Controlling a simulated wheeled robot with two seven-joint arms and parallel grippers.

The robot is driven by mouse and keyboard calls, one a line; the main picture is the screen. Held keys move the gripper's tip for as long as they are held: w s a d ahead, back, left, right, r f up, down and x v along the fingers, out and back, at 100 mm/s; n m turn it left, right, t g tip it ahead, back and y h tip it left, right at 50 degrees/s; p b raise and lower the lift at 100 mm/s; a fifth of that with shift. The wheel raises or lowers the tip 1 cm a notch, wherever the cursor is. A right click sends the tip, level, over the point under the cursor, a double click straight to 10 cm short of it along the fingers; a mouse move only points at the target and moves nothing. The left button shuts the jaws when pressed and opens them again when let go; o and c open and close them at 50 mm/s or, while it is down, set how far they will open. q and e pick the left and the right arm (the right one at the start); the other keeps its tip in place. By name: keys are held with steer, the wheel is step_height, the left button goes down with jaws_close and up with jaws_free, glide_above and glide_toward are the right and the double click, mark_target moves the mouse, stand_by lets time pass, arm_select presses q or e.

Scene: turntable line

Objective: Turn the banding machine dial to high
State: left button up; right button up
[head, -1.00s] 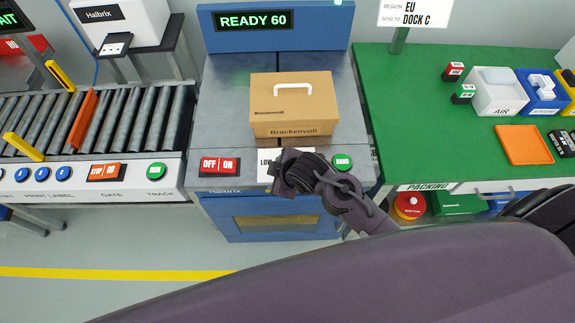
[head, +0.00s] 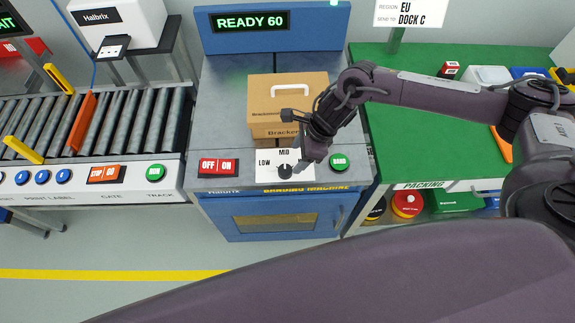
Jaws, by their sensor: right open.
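The banding machine (head: 216,135) stands in the middle of the head view, grey-topped with a blue front. Its black dial (head: 285,171) sits on a white plate (head: 267,172) marked LOW on the left and MID at the top. The plate's right part is hidden behind my right gripper, and I cannot read the dial's pointer direction clearly. My right gripper (head: 306,160) is open, just above and right of the dial, pointing down. I cannot tell whether it touches the dial. My left gripper is not in view.
A cardboard box (head: 262,98) lies on the machine just behind the dial. OFF/ON buttons (head: 219,167) are left of the dial, and a green BAND button (head: 339,162) is right. A screen (head: 250,21) reads READY 60. A roller conveyor (head: 120,124) is left, a green packing table (head: 420,150) right.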

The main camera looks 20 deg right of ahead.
mark_target(285, 169)
steer(key=p+x, duration=0.1)
steer(key=x, duration=0.6)
steer(key=shift+a+f, duration=0.2)
steer(key=shift+f, duration=0.1)
steer(key=c, duration=1)
steer(key=shift+m, duration=0.4)
steer(key=shift+m+t, duration=0.4)
steer(key=shift+m, duration=0.2)
steer(key=m+t, duration=0.1)
steer(key=m, duration=0.2)
steer(key=shift+s+a+h+b, duration=0.1)
steer(key=shift+h+b, duration=0.25)
steer(key=shift+h, duration=0.05)
steer(key=shift+r+m+t+h, duration=0.1)
steer(key=shift+m+t+h, duration=0.45)
steer(key=shift+m, duration=1.45)
